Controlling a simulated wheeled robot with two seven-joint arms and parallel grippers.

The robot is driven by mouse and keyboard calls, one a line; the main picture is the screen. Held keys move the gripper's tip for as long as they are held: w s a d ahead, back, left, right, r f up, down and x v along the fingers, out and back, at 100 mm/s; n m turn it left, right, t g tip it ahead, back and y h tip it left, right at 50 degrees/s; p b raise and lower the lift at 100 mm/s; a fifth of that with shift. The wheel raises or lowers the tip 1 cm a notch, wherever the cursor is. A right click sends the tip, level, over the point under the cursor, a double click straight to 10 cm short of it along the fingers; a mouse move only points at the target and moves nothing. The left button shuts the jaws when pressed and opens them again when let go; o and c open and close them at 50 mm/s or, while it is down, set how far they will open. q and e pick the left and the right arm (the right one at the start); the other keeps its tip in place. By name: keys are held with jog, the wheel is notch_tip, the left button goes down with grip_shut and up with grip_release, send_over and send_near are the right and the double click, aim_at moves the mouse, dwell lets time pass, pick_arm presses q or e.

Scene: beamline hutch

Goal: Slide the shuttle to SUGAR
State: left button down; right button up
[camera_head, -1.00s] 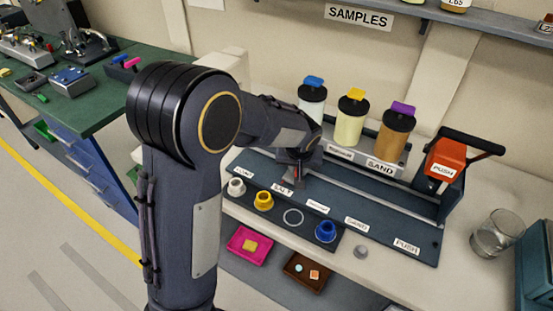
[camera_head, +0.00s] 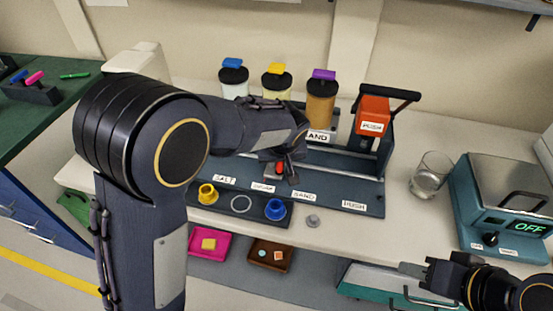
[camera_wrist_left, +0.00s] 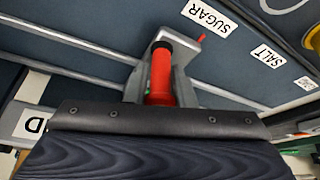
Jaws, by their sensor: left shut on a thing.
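The shuttle's red handle (camera_head: 280,168) shows at my left gripper (camera_head: 283,170), above the blue dispenser rail (camera_head: 340,188). In the left wrist view, my left gripper (camera_wrist_left: 161,88) is shut around the red handle (camera_wrist_left: 160,72). A small red pointer (camera_wrist_left: 201,38) sits beside the SUGAR label (camera_wrist_left: 209,16), and the SALT label (camera_wrist_left: 268,55) is farther right. In the head view, the SUGAR label (camera_head: 264,187) lies just below and left of the handle; the SAND label (camera_head: 304,196) is to its right. My right gripper (camera_head: 420,275) is at lower right, its jaws unclear.
Three jars with blue, yellow and purple (camera_head: 324,75) tops stand behind the rail. A red PUSH lever (camera_head: 373,116) stands at its right end. A glass beaker (camera_head: 430,174) and a device reading OFF (camera_head: 510,200) are farther right.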

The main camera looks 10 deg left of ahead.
pick_arm(q)
jog(key=c, duration=1.4)
grip_release()
jog(key=shift+o, duration=0.2)
jog(key=a+v, duration=0.1)
jog(key=v, duration=0.6)
jog(key=shift+s+d+r, duration=0.2)
jog(key=shift+d+r, duration=0.15)
jog(key=shift+d, duration=0.2)
jog(key=s+a+h, duration=0.1)
jog(key=s+a, duration=0.3)
jog(key=s, duration=0.4)
jog(key=s+a+m+t+h, duration=0.1)
jog(key=s+a, duration=0.3)
jog(key=s, duration=0.4)
jog(key=s+a+m+h, duration=0.1)
jog(key=s+a+h, duration=0.2)
jog(key=s, duration=0.6)
jog(key=shift+a, duration=1.05)
